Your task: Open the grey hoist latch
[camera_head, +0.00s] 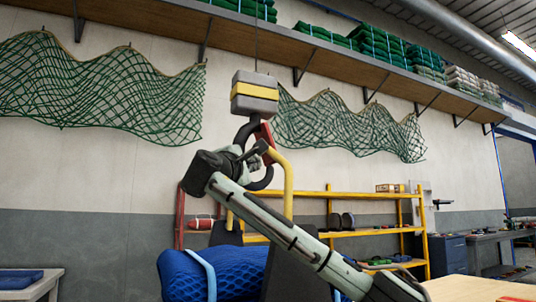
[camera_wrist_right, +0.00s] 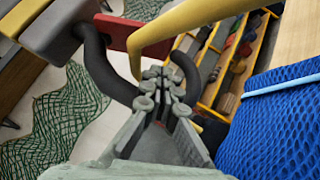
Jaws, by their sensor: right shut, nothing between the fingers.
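The hoist block (camera_head: 254,97), grey with a yellow band, hangs from a cable, with a dark hook (camera_head: 262,184) below it. A red flap (camera_head: 266,131), which looks like the latch, sits at the hook; I see no separate grey latch. In the right wrist view the red flap (camera_wrist_right: 117,31) lies beside the dark hook (camera_wrist_right: 100,68), partly behind a yellow bar (camera_wrist_right: 190,22). My right gripper (camera_head: 264,148) is shut and empty at the hook, its fingertips (camera_wrist_right: 163,75) in front of the hook's opening. I cannot tell whether they touch anything. My left gripper is not in view.
A blue net bundle (camera_head: 238,270) with a pale strap lies below the hook. The yellow bar (camera_head: 288,188) stands close beside my gripper. A yellow shelf rack (camera_head: 330,212) is behind. Green nets (camera_head: 100,95) hang on the wall under a long shelf (camera_head: 300,62).

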